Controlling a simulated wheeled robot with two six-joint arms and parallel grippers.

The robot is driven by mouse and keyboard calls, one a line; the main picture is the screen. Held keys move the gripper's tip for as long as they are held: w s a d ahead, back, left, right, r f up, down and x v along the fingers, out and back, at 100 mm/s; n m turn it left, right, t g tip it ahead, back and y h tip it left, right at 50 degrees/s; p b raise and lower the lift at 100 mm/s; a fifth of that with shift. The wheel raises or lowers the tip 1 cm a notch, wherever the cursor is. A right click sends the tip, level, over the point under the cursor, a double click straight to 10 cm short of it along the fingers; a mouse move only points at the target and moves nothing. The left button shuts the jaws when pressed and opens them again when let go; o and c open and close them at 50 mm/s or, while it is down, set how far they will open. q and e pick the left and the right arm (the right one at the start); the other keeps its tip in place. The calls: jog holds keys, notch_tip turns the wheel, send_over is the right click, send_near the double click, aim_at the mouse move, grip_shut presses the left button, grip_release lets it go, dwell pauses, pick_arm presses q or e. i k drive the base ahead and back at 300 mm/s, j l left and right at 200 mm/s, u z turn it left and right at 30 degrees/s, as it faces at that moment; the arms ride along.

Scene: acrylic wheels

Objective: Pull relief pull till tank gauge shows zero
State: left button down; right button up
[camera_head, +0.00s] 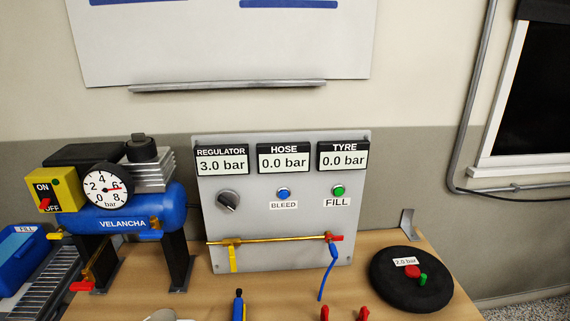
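A small brass fitting (55,235) sits at the tank's left end. A brass valve with a red handle (80,286) hangs below the tank. I cannot tell for certain which fitting is the relief pull. Neither gripper can be made out in the head view.
A grey panel (285,222) shows regulator 3.0 bar, hose 0.0 and tyre 0.0. A brass pipe (270,240) and blue hose (328,272) run in front. A black wheel (385,290) lies right. Two red tips (325,313) and a blue-yellow object (238,305) are cut off below.

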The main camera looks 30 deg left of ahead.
aim_at(59, 235)
jog(key=u, duration=1.9)
